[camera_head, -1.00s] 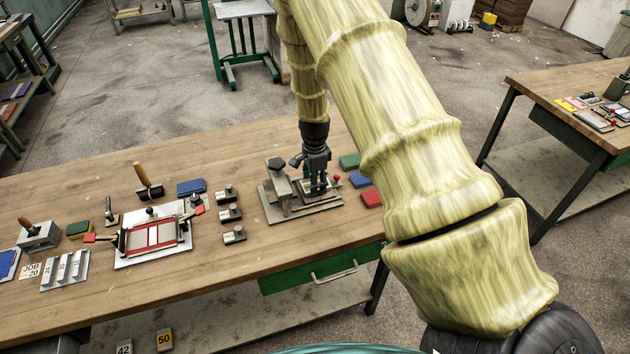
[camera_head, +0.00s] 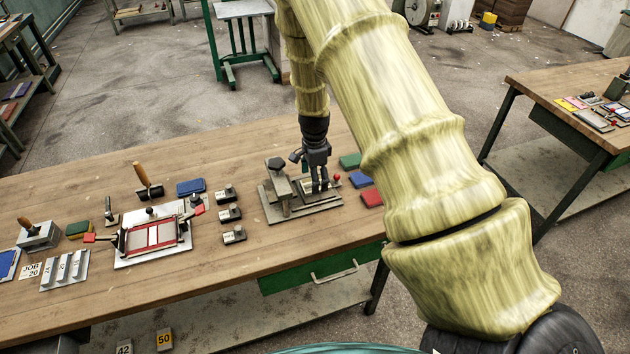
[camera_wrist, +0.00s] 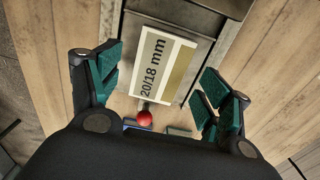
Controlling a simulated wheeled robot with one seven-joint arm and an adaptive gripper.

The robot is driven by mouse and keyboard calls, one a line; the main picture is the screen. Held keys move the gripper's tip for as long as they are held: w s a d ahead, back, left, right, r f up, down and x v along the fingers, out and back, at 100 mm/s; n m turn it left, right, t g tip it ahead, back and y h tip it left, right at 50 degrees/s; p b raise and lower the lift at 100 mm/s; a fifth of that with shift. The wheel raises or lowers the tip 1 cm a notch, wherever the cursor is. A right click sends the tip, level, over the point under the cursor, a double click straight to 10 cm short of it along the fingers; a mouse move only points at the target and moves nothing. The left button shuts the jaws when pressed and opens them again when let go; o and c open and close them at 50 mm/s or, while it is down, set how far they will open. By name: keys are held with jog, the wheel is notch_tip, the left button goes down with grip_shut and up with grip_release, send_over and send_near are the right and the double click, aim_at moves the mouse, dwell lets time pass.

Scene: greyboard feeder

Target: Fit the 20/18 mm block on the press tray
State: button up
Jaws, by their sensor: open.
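The 20/18 mm block (camera_wrist: 162,66), with a white label and a tan strip, lies flat on the press tray (camera_wrist: 188,22) in the wrist view. It sits between my open fingers, with a gap on each side. In the head view my gripper (camera_head: 319,187) is over the press (camera_head: 300,208), fingers pointing down around the block, which is mostly hidden there. In the wrist view my gripper (camera_wrist: 158,100) shows green finger pads spread wide. I cannot tell whether the block is fully seated in the tray.
A red ball knob (camera_wrist: 144,118) stands near the block's near end.

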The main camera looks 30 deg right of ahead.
notch_tip(320, 180, up, 10)
dwell(0.4)
jog(key=shift+r, duration=0.1)
